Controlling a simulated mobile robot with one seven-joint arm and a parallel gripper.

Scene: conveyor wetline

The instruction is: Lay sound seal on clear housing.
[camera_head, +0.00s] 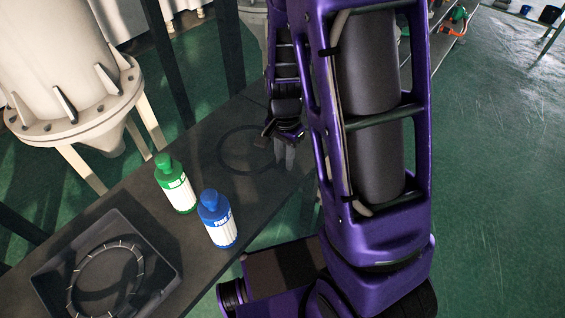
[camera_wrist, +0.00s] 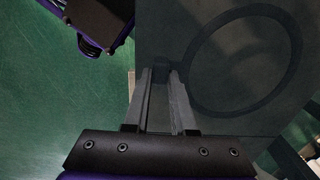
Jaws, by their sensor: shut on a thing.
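A plain dark ring, which looks like the seal (camera_head: 222,146), is flat at or just above the bench top. It also shows in the wrist view (camera_wrist: 298,46), with no pale marks that I can see. My gripper (camera_head: 286,150) is at its right edge, pointing down. In the wrist view my gripper (camera_wrist: 162,80) has its fingers close together on a small dark block beside the ring, seemingly the ring's tab. A second dark ring (camera_head: 140,262) with pale marks across it lies in a black tray. I cannot tell which thing is the clear housing.
A green-capped bottle (camera_head: 176,186) and a blue-capped bottle (camera_head: 218,222) stand on the dark bench between the ring and the black tray (camera_head: 170,272). A large white flanged vessel (camera_head: 55,50) stands behind the bench. Green floor (camera_head: 500,150) is open at right.

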